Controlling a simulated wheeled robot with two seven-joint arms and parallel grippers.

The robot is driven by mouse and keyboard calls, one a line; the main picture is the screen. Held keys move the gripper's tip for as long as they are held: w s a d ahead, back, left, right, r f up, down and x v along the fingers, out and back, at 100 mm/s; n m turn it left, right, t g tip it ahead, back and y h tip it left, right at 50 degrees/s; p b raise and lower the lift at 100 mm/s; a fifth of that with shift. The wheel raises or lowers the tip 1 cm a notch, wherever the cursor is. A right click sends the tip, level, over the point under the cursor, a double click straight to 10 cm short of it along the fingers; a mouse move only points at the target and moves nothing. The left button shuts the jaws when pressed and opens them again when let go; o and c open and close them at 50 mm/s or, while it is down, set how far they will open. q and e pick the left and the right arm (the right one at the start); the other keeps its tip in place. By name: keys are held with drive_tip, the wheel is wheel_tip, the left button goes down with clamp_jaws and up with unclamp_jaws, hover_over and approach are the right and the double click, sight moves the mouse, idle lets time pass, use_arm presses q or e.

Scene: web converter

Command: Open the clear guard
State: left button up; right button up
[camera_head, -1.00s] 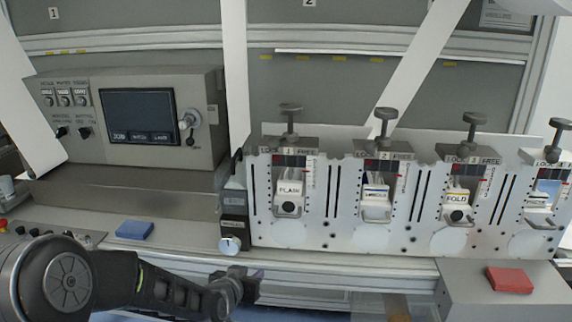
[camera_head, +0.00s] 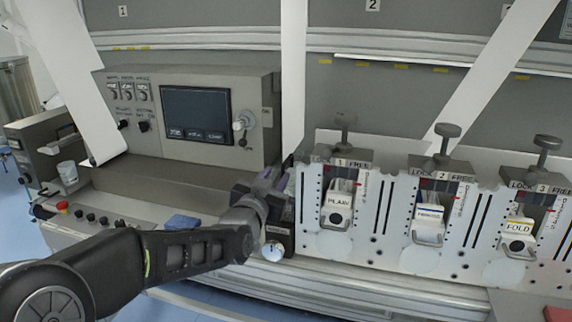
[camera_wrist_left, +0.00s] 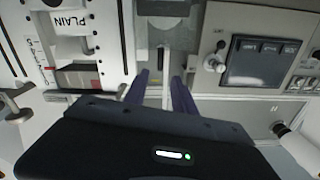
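I cannot clearly make out the clear guard in either view. My left gripper (camera_head: 268,182) reaches up to the gap between the grey console and the white station panel. In the left wrist view its two purple-dark fingers (camera_wrist_left: 162,90) stand apart. A thin pale upright edge (camera_wrist_left: 166,72) shows between them; I cannot tell whether it is part of the guard or whether the fingers touch it. My right gripper is not in view.
The console (camera_head: 190,115) with its dark screen stands left of the gripper. The white station panel (camera_head: 390,215) with several knobs and labelled units is at the right. A blue block (camera_head: 182,222) lies on the ledge. Pale web strips (camera_head: 293,70) run down from above.

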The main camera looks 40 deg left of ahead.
sight(282, 167)
use_arm(q)
drive_tip(key=p+x, duration=0.2)
drive_tip(key=x, duration=0.5)
drive_tip(key=shift+w+a, duration=0.15)
drive_tip(key=shift+w, duration=0.2)
drive_tip(key=shift+c, duration=0.4)
clamp_jaws()
idle(0.7)
